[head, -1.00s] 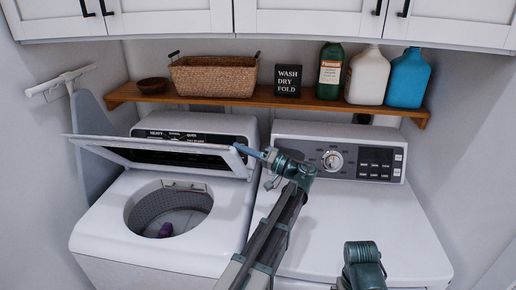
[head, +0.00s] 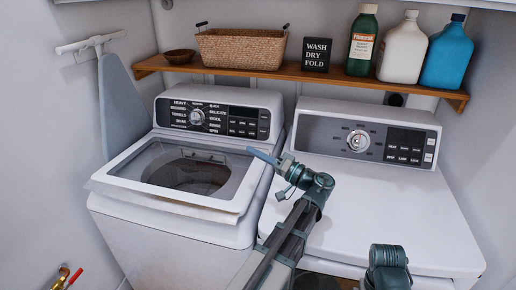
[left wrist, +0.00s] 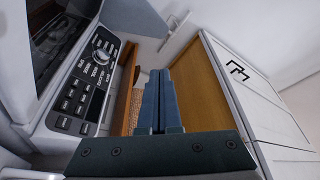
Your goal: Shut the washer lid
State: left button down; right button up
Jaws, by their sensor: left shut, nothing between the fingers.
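The white washer (head: 165,245) stands at the left, below the shelf. Its lid (head: 228,205), a pale frame around a dark window, lies down over the tub opening. The lid's front edge juts out at the front; I cannot tell whether it is fully seated. My left gripper (head: 262,157) is above the right side of the lid, near the gap between the machines. Its blue fingers are shut and empty, and they fill the middle of the left wrist view (left wrist: 158,103). No right gripper fingers show; only a teal part of my right arm is at the bottom.
The white dryer (head: 400,215) stands to the right, its top bare apart from my arm over it. A wooden shelf (head: 300,76) above holds a wicker basket (head: 242,48), a sign (head: 317,55) and several bottles. An ironing board (head: 118,90) leans at the left wall.

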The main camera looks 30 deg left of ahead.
pick_arm(q)
jog(key=s+d+f+b, duration=0.1)
jog(key=s+f+b, duration=0.3)
jog(key=f+b, duration=0.3)
jog(key=shift+f, duration=0.75)
pick_arm(e)
notch_tip(320, 180, down, 9)
jog(key=shift+r, duration=0.2)
pick_arm(q)
notch_tip(320, 180, up, 4)
jog(key=p, duration=0.4)
jog(key=w+d+f+b, duration=0.2)
jog(key=d+f+b, duration=0.1)
jog(key=d, duration=0.6)
jog(key=shift+w+f, duration=0.15)
jog(key=shift+w, duration=0.2)
pick_arm(e)
jog(key=shift+d+r, duration=0.35)
jog(key=shift+d, duration=0.1)
pick_arm(q)
jog(key=shift+s+d, duration=0.1)
pick_arm(e)
jog(key=shift+s, duration=0.1)
